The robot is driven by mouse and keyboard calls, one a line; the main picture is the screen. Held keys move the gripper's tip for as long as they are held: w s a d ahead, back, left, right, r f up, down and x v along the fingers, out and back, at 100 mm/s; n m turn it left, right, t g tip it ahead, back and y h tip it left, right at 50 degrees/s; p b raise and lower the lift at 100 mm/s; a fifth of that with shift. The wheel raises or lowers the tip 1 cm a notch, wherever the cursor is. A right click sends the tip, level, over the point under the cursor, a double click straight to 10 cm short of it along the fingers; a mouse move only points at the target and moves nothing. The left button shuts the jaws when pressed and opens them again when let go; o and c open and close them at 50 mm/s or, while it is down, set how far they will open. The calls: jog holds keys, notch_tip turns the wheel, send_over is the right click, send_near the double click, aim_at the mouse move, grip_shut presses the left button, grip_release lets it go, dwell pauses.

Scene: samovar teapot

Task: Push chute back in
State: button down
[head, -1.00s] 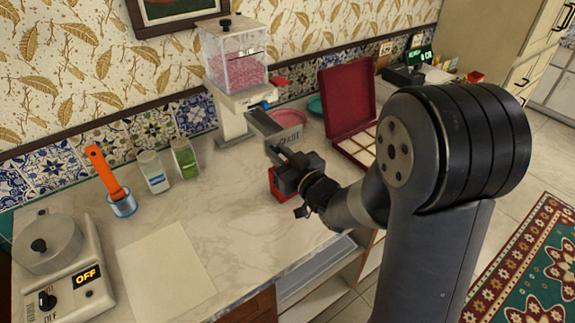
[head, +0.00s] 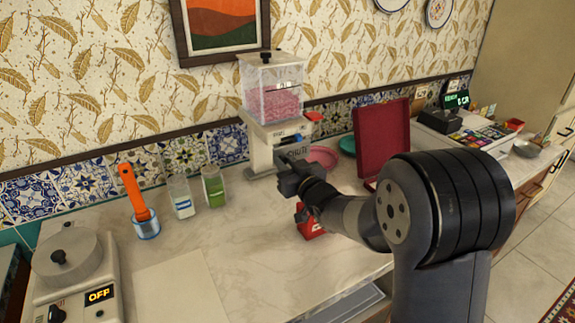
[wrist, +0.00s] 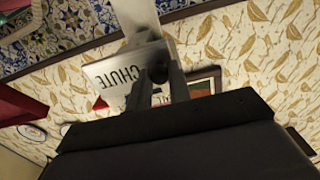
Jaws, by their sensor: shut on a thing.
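The dispenser (head: 265,140) has a clear bin of pink pieces on a white body and stands on the counter against the tiled wall. The chute (head: 297,152) is at its lower front, a pale plate lettered CHUTE. My gripper (head: 284,167) is at the chute, close in front of the dispenser. In the wrist view my gripper (wrist: 158,76) is shut on the chute. My gripper and arm hide part of the chute in the head view.
A pink bowl (head: 322,157) and an open dark red box (head: 381,142) stand to the right. A red object (head: 309,225) sits under my arm. Two jars, including a green one (head: 213,188), stand left of the dispenser. The counter front is mostly clear.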

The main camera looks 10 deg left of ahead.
jog(key=c, duration=1.3)
grip_release()
jog(key=shift+w+a, duration=0.15)
jog(key=shift+w, duration=0.05)
jog(key=b+v, duration=0.1)
jog(key=v, duration=1)
jog(key=shift+b, duration=0.3)
jog(key=shift+w, duration=0.15)
jog(key=p+x, duration=0.2)
jog(key=x, duration=0.7)
